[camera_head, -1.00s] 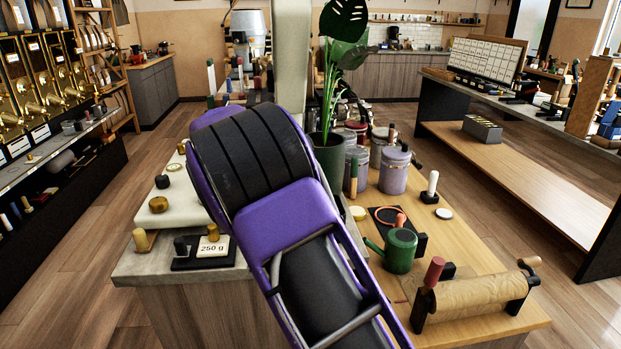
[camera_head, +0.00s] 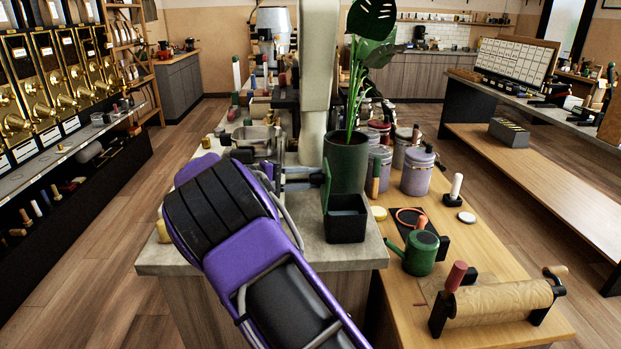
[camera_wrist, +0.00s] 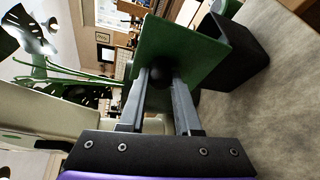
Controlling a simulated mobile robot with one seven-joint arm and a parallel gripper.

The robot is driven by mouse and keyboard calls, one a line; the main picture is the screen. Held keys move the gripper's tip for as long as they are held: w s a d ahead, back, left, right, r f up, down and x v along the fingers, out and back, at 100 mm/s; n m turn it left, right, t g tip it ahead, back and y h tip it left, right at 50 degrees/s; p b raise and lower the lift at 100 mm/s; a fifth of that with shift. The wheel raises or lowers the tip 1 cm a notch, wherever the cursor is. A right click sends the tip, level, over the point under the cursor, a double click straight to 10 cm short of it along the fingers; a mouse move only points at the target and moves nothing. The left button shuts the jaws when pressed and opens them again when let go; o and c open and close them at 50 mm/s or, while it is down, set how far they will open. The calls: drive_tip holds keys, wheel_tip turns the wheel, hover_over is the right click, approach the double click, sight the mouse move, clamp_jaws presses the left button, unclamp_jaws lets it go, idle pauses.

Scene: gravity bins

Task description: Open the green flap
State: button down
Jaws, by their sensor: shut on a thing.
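The green flap (camera_head: 326,182) stands roughly upright at the left side of a small black bin (camera_head: 346,225) on the grey counter. The bin's top looks uncovered. In the wrist view the flap (camera_wrist: 183,48) is a square green plate in front of the bin (camera_wrist: 240,58). My gripper (camera_wrist: 158,84) is shut on the dark round knob (camera_wrist: 159,74) on the flap's near face. In the head view my gripper (camera_head: 305,180) reaches the flap from the left, and the knob is hidden there.
A potted plant (camera_head: 345,160) stands right behind the bin. A green watering can (camera_head: 421,254) and a paper roll holder (camera_head: 495,303) stand on the wooden table at right. Wall dispensers (camera_head: 40,90) line the left. Floor is free between them and the counter.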

drive_tip(key=shift+d, duration=0.1)
drive_tip(key=c, duration=0.6)
unclamp_jaws()
drive_tip(key=v, duration=1.7)
drive_tip(key=shift+a+p, duration=0.25)
drive_tip(key=shift+p, duration=0.05)
